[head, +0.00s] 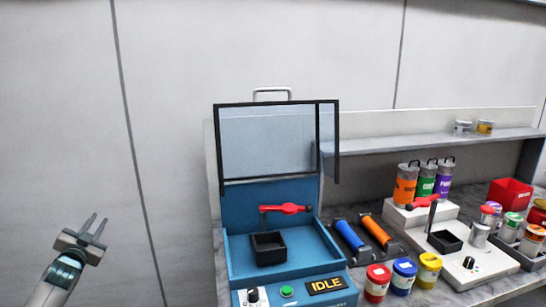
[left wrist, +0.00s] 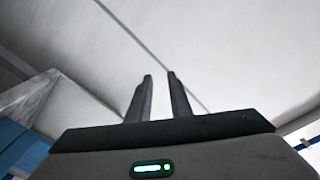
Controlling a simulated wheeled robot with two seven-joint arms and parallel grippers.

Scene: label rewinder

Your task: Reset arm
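My left gripper (head: 94,227) is raised at the lower left in the head view, in front of the bare wall and apart from everything. Its two fingers stand apart with nothing between them. They also show in the left wrist view (left wrist: 160,85), parted by a gap and pointing at the pale wall. My right gripper is not in view. The blue machine (head: 237,246) stands at the centre with its clear lid (head: 266,140) raised. It holds a black square cup (head: 269,248) and a red-handled lever (head: 285,209). Its panel has a green button and a display reading IDLE (head: 325,285).
Right of the machine are blue and orange rollers (head: 376,229), several lidded pots (head: 377,280), a white station (head: 470,264) with a red lever, coloured canisters (head: 405,185) and a red bin (head: 510,193). A shelf (head: 430,142) runs behind. The space around my left gripper is clear.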

